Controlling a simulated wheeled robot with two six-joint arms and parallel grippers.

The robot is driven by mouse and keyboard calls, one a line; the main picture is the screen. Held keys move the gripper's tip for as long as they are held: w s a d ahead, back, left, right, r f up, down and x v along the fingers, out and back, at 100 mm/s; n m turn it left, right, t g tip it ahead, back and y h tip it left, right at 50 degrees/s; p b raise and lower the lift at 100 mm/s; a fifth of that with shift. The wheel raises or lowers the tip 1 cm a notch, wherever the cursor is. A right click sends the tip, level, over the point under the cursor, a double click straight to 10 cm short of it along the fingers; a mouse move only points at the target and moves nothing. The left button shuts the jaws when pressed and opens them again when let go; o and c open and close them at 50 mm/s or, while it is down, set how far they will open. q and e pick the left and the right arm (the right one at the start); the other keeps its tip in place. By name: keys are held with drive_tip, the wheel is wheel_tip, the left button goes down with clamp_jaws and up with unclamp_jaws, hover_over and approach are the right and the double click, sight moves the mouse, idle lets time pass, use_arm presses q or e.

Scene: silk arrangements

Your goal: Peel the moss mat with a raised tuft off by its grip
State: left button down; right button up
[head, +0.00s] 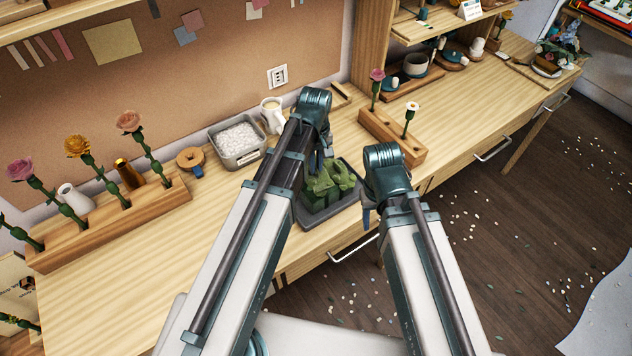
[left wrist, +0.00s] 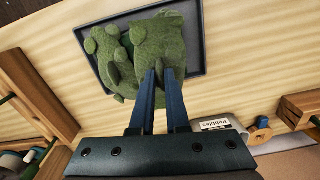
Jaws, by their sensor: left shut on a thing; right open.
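Green moss (head: 325,188) lies bunched and lumpy in a dark grey tray (head: 313,222) near the front edge of the bench. In the left wrist view the moss (left wrist: 164,42) has a raised lump between my finger tips, and part of it overhangs the tray's near side.
A metal bin of white pebbles (head: 238,140) and a white jug (head: 271,113) stand behind the tray. A wooden block with flowers (head: 392,137) is to the right, a longer flower rack (head: 105,222) to the left. Bare bench lies left of my left arm.

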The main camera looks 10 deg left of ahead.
use_arm(q)
drive_tip(key=shift+r+p, duration=0.5)
drive_tip(key=shift+r, duration=0.05)
idle(0.9)
drive_tip(key=shift+r+p, duration=2.45)
